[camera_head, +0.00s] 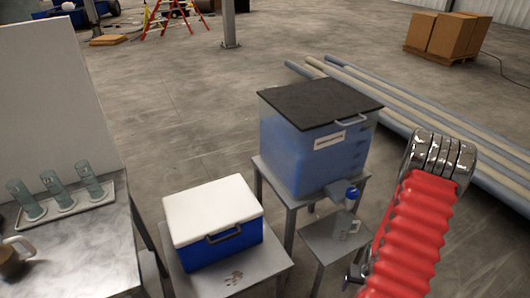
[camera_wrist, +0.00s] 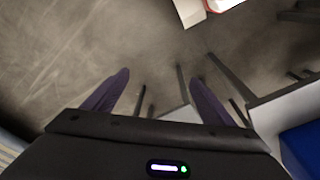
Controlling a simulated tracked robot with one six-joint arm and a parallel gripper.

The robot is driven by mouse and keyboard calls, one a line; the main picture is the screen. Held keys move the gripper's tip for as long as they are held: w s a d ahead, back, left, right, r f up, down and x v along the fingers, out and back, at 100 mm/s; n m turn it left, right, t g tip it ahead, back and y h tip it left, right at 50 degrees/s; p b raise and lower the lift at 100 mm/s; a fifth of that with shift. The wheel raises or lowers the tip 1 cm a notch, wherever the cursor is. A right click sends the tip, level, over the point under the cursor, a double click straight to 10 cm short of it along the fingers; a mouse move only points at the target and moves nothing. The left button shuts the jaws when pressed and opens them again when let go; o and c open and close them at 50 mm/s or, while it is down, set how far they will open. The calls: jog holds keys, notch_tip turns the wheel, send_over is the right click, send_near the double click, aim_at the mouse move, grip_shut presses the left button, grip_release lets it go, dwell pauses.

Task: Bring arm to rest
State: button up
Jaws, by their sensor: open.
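My arm, in a red ribbed sleeve with a metal joint, rises at the right of the head view, in front of the pipes and beside the small stand. My gripper (camera_wrist: 155,95) shows in the wrist view with its two dark fingers spread apart and nothing between them. It points down toward the floor and some table legs. In the head view the gripper itself cannot be made out.
A blue cooler (camera_head: 215,245) with white lid is left. A tray (camera_head: 68,208) holds glass cylinders. Pipes (camera_head: 400,110) lie behind.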

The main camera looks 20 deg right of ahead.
jog(key=w+a+r+n, duration=0.1)
jog(key=a+r, duration=0.3)
jog(key=r, duration=0.4)
jog(key=w+a+r+g, duration=0.1)
jog(key=w+a+r, duration=0.1)
jog(key=a+r, duration=0.5)
jog(key=w+a+r+n, duration=0.1)
jog(key=a+r, duration=0.1)
jog(key=r, duration=0.8)
jog(key=s+a+r+n+t+y, duration=0.1)
jog(key=a+r+n+t, duration=0.4)
jog(key=a+r, duration=1.6)
jog(key=shift+s+a+r+t, duration=0.2)
jog(key=shift+r+t, duration=0.1)
jog(key=shift+r, duration=1.2)
jog(key=shift+d, duration=0.1)
